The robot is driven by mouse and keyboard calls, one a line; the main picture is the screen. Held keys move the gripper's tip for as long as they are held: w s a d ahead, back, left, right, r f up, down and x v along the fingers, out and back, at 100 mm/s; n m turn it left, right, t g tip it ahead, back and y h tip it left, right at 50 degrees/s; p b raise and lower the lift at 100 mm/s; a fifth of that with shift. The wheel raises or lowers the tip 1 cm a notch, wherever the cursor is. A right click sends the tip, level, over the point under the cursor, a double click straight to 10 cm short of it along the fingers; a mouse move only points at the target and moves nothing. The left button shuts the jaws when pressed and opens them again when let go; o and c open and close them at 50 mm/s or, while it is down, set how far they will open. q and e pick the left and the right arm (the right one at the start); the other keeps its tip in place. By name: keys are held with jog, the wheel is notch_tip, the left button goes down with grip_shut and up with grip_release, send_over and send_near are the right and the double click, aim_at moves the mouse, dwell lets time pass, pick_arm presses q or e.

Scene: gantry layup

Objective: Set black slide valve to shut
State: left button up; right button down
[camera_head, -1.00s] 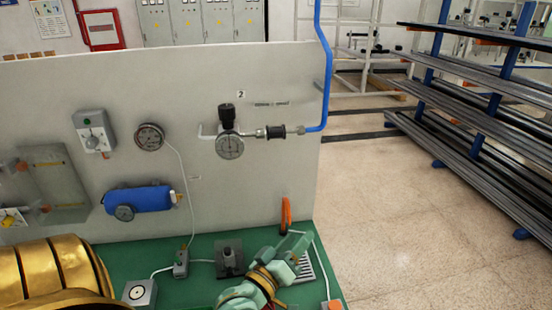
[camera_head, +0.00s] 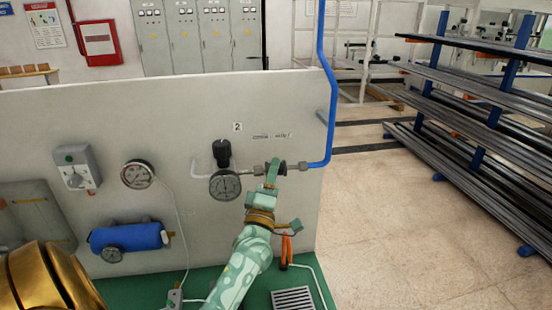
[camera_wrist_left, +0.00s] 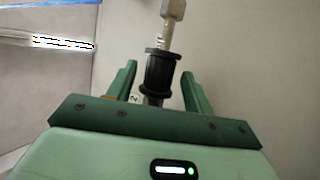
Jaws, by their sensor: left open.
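The black slide valve (camera_head: 283,167) is a short black spool-shaped sleeve in the pipe line on the white panel. My left gripper (camera_head: 273,166) is in front of it and partly hides it in the head view. In the left wrist view, the valve (camera_wrist_left: 162,72) lies between the two green fingers of my open left gripper (camera_wrist_left: 159,69). A gap shows between the sleeve and each finger. The sleeve's lower end and the pipe beyond it are partly hidden by the gripper body. My right gripper is not in view.
A pressure gauge (camera_head: 224,186) with a black knob (camera_head: 221,152) above it sits left of the valve. A blue pipe (camera_head: 326,110) rises at the right. A blue tank (camera_head: 130,237) and another gauge (camera_head: 138,174) are further left. Open floor lies right of the panel.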

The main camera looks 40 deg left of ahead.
pick_arm(q)
jog(key=x, duration=0.2)
jog(key=shift+w+r, duration=0.25)
jog(key=shift+w+a+r, duration=0.15)
jog(key=shift+w+a, duration=0.15)
jog(key=shift+w, duration=0.1)
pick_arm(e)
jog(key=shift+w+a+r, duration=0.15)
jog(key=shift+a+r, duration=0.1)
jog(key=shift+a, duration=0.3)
